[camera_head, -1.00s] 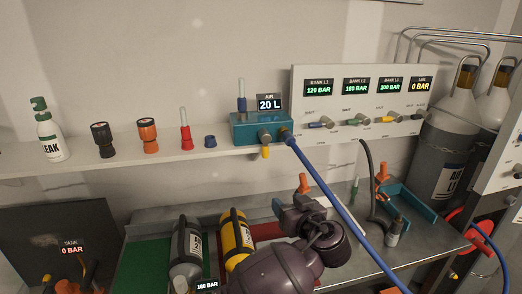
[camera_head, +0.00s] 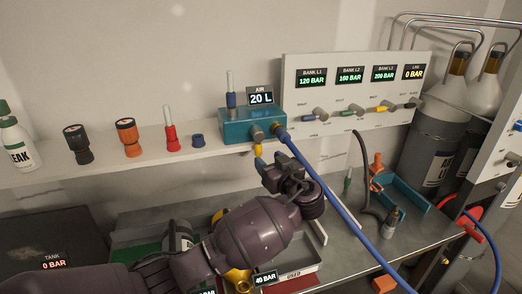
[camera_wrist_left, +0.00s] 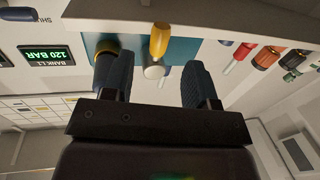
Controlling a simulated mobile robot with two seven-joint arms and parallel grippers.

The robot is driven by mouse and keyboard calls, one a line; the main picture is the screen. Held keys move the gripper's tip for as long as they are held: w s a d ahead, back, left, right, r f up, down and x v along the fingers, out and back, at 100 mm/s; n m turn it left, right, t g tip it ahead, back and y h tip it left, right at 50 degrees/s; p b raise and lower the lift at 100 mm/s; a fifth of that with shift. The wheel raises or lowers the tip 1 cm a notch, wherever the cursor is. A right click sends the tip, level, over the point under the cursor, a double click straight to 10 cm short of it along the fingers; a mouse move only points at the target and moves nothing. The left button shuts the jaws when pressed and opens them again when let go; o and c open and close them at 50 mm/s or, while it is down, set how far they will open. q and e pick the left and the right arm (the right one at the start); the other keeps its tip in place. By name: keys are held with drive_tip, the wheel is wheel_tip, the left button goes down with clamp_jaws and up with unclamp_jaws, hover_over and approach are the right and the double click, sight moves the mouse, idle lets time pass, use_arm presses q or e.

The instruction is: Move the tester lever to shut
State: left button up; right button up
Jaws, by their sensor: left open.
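My left gripper (camera_head: 282,168) is open and empty, just below and to the right of the lever. In the left wrist view the yellow lever (camera_wrist_left: 160,40) shows beyond the gap between my two dark open fingers (camera_wrist_left: 157,72), with a pale round fitting beside it. I cannot tell whether the fingers touch anything. My right gripper is not in view.
A blue hose (camera_head: 335,199) runs from the tester down across the bench. A panel (camera_head: 300,75) with bank displays and small levers stands to the right. Red, orange and black fittings and a LEAK bottle (camera_head: 18,145) stand along the shelf to the left.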

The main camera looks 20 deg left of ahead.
sight(261, 152)
use_arm(q)
drive_tip(key=x, duration=0.3)
drive_tip(key=shift+w+a+p, duration=0.25)
drive_tip(key=shift+w+p, duration=0.05)
drive_tip(key=shift+p, duration=0.1)
drive_tip(key=shift+w+a, duration=0.4)
drive_tip(key=shift+a, duration=0.1)
drive_tip(key=shift+c, duration=0.2)
